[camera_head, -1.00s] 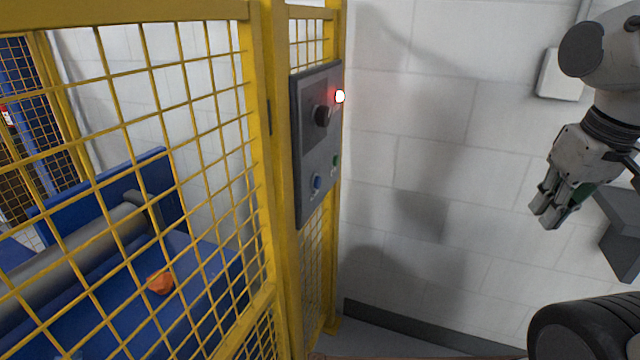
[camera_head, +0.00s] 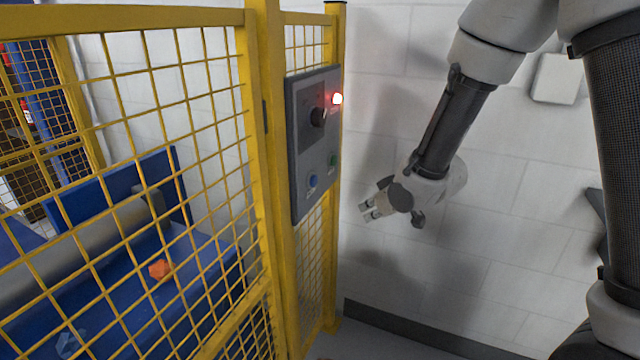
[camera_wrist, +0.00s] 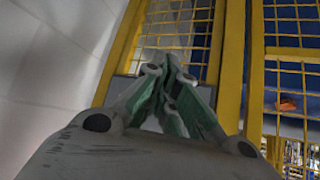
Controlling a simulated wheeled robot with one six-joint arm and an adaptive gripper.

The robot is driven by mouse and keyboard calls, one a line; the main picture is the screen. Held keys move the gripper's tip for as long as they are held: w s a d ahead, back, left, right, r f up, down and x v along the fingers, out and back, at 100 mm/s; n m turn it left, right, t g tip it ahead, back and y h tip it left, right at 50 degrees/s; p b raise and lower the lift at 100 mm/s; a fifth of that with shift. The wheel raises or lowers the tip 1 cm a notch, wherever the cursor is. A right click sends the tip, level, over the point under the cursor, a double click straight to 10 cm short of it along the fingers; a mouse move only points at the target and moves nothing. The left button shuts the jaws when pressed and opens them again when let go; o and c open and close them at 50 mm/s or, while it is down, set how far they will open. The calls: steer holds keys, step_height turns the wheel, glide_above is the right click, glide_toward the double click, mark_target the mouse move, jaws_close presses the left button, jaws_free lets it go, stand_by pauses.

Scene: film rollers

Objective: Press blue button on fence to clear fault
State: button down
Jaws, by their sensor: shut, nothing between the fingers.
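The blue button (camera_head: 313,181) is on the lower left of a grey control panel (camera_head: 300,205) mounted on the yellow fence (camera_head: 284,250). A green button (camera_head: 332,160) sits to its right, a black knob (camera_head: 318,117) above it, and a red light (camera_head: 337,99) glows at the panel's upper right. My gripper (camera_head: 368,211) is shut and empty, to the right of the panel and slightly lower than the blue button, apart from it. In the wrist view my gripper's fingers (camera_wrist: 172,75) meet in front of the fence, and the button cannot be made out.
Behind the mesh are a blue machine (camera_head: 205,262) with a grey roller (camera_head: 85,240) and an orange lump (camera_head: 160,269). A white block wall (camera_head: 480,250) stands behind my arm. The space between my gripper and the panel looks clear.

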mark_target(314, 181)
steer(key=shift+t+y, duration=0.6)
steer(key=shift+t, duration=0.1)
steer(key=r, duration=0.1)
steer(key=w+a+r, duration=0.1)
steer(key=a+r, duration=0.1)
steer(key=shift+w, duration=0.4)
steer(key=w+a, duration=0.3)
steer(key=a, duration=0.5)
steer(key=shift+a, duration=0.2)
stand_by(0.6)
steer(key=shift+w+a, duration=0.15)
steer(key=shift+a, duration=0.15)
steer(key=shift+w+a, duration=0.15)
steer(key=shift+a, duration=0.25)
stand_by(0.7)
steer(key=shift+s+d+r, duration=0.1)
steer(key=shift+s+d, duration=0.2)
steer(key=shift+d, duration=0.55)
